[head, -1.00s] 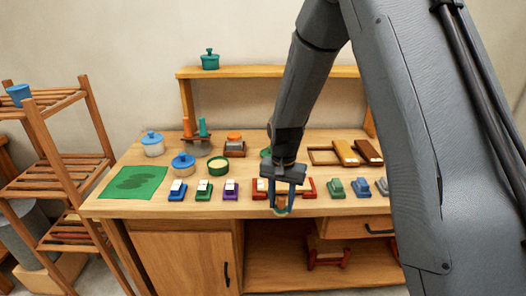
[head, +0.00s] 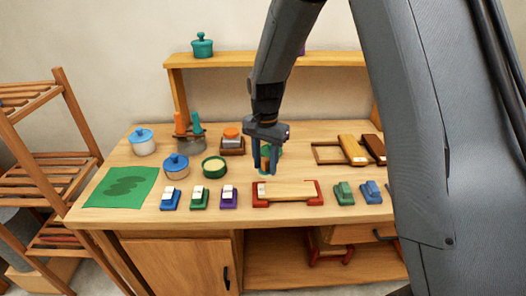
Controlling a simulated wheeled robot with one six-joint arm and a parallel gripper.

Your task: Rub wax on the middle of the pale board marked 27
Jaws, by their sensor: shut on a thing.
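A pale board (head: 288,190) lies across a red cradle (head: 315,193) near the front of the bench. A small white tag shows at the cradle's left end; I cannot read a number. My gripper (head: 267,170) points down above and slightly behind the board's left half. A green round tin (head: 214,167) with pale filling, possibly wax, stands open to the left, apart from the gripper.
Several coloured blocks flank the cradle, such as a purple one (head: 229,198) and a green one (head: 344,193). A wooden frame (head: 328,153) and boards (head: 353,149) lie back right.

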